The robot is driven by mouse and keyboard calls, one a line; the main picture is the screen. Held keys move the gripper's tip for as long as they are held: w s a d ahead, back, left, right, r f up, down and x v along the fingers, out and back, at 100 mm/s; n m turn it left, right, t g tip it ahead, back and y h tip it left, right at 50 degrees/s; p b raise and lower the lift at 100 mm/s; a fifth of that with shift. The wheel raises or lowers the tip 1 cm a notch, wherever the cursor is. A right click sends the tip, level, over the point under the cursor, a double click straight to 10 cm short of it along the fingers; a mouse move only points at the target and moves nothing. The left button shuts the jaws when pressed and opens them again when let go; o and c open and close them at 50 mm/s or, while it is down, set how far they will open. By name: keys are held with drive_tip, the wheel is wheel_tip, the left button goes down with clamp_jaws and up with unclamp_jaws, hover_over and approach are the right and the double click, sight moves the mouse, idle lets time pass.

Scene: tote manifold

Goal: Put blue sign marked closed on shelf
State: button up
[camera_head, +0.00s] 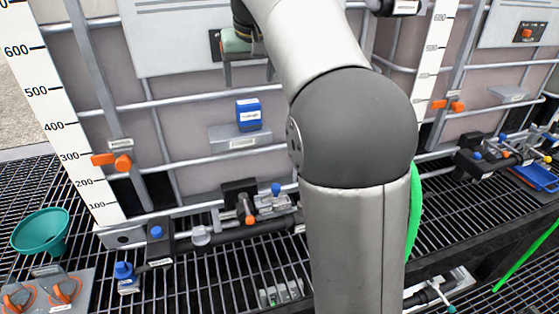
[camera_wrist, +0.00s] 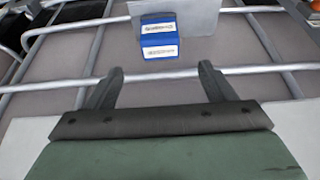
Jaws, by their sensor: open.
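The blue sign (camera_head: 249,119) with a white label stands on a small grey shelf (camera_head: 226,140) fixed to the cage of the left tote. Its lettering is too small to read. My gripper (camera_head: 249,76) is above the sign in the head view, apart from it. In the wrist view the blue sign (camera_wrist: 159,42) shows ahead of my gripper (camera_wrist: 160,74), roughly centred between its two spread fingers. The grey shelf (camera_wrist: 195,18) shows behind the sign there. The gripper is open, with nothing between the fingers.
Metal cage bars (camera_head: 190,101) cross the tote around the shelf. Valves and pipes (camera_head: 245,218) run along below. A green funnel (camera_head: 40,231) stands on the black grating at left. Another small shelf (camera_head: 507,95) on the right tote looks empty. My arm hides the middle.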

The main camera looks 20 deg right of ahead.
drive_tip(key=s+a+f+g, duration=0.1)
drive_tip(key=s+f, duration=1.2)
drive_tip(key=s, duration=0.3)
drive_tip(key=s+a+f+g, duration=0.1)
drive_tip(key=s+f+g, duration=0.1)
drive_tip(key=s+f, duration=1.1)
drive_tip(key=s, duration=0.4)
drive_tip(key=shift+s+a, duration=0.2)
drive_tip(key=shift+a, duration=0.2)
